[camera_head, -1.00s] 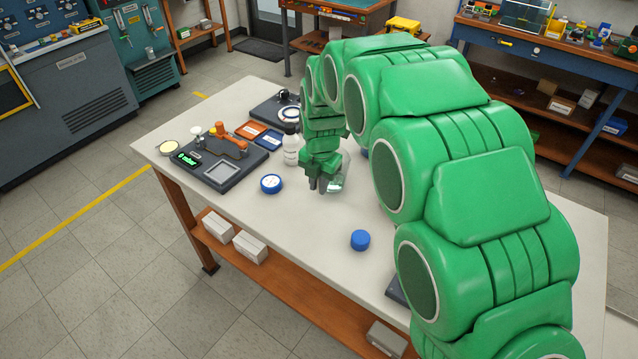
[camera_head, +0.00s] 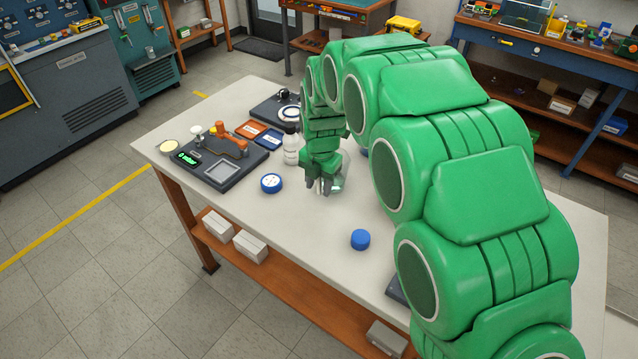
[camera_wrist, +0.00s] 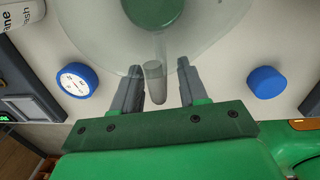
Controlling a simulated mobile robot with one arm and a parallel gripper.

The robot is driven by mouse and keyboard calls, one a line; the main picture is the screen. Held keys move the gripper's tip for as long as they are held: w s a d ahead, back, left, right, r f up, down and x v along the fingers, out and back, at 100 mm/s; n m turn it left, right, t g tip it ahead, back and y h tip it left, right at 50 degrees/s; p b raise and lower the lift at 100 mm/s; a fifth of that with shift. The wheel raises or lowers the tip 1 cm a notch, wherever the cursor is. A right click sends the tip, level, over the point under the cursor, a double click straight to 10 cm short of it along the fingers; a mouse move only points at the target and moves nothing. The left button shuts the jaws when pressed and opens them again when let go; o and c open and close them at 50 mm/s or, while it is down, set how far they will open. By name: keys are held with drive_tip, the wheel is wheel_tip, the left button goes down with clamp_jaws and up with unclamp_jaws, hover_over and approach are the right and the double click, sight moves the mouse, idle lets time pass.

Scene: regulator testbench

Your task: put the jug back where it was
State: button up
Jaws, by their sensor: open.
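The jug (camera_wrist: 100,42) is a clear, round vessel with a dark green round area inside it, at the top of the wrist view. Its grey handle (camera_wrist: 154,85) sticks out toward my gripper (camera_wrist: 158,68). My gripper is open, with one finger on each side of the handle and visible gaps beside it. In the head view my gripper (camera_head: 321,187) is low over the middle of the white table (camera_head: 300,225). There the jug is mostly hidden behind the gripper.
A round blue-rimmed dial (camera_head: 271,183) lies to the left of the gripper, and a blue cap (camera_head: 360,240) lies nearer the front. A white bottle (camera_head: 291,148) stands close behind. A dark test device (camera_head: 222,170) with an orange part is at the left. The front table is mostly clear.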

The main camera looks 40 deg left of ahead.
drive_tip(key=r, duration=1.2)
drive_tip(key=shift+d, duration=0.3)
drive_tip(key=s+d+r+m, duration=0.1)
drive_tip(key=d+r+m, duration=0.2)
drive_tip(key=d+m, duration=0.85)
drive_tip(key=s+d+r+m, duration=0.2)
drive_tip(key=d+r+m, duration=0.25)
drive_tip(key=d, duration=1.45)
drive_tip(key=s+d+f+m+g, duration=0.1)
drive_tip(key=s+d+f+m, duration=0.2)
drive_tip(key=s+d+m, duration=1.7)
drive_tip(key=shift+s+d+m+g+h, duration=0.3)
drive_tip(key=shift+s+d+m+g, duration=0.15)
drive_tip(key=shift+s, duration=0.6)
